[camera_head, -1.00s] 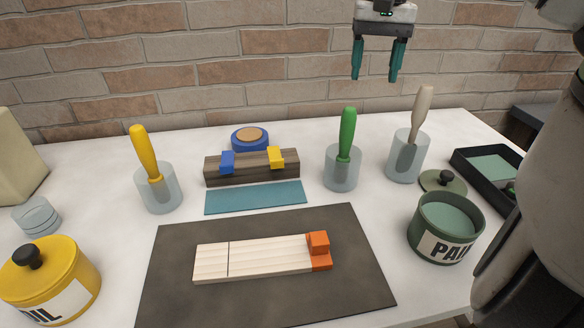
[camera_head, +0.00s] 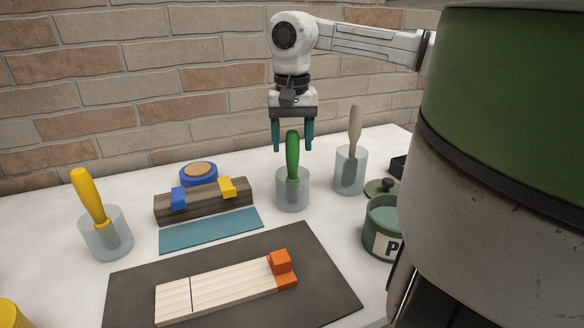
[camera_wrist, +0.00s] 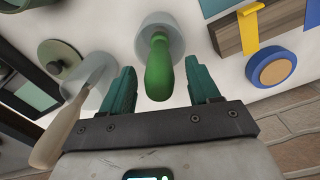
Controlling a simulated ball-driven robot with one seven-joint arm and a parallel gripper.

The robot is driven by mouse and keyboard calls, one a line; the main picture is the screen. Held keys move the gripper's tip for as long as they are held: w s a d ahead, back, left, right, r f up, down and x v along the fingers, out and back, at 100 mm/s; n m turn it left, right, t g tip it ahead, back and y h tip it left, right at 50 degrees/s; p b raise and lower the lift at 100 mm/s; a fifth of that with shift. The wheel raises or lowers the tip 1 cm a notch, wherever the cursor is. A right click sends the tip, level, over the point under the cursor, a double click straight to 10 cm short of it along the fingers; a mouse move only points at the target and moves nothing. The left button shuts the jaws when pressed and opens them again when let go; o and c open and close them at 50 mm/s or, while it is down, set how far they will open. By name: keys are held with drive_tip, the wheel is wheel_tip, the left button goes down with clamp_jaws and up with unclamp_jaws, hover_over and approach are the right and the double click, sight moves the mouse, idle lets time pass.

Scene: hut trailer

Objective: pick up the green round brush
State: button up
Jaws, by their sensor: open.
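The green round brush (camera_head: 292,158) stands handle up in a clear cup (camera_head: 292,193) on the white table, in the middle of the head view. My gripper (camera_head: 292,149) is open, pointing down, with its teal fingers on either side of the upper handle in that view. In the wrist view the green handle (camera_wrist: 159,72) points toward the camera, in the gap between the two fingers of my gripper (camera_wrist: 162,90). I cannot tell whether either finger touches it. The brush's lower end is inside the cup.
A beige-handled brush (camera_head: 355,135) stands in a cup to the right, and a yellow one (camera_head: 90,196) in a cup at left. A dark wooden block with clips (camera_head: 205,203) lies left of the green brush. A green paint pot (camera_head: 381,228) is at front right. A brick wall rises behind.

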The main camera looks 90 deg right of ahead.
sight(292, 169)
wheel_tip(292, 169, down, 2)
drive_tip(key=shift+f, duration=0.1)
drive_tip(key=shift+c, duration=0.3)
drive_tip(key=c, duration=1.1)
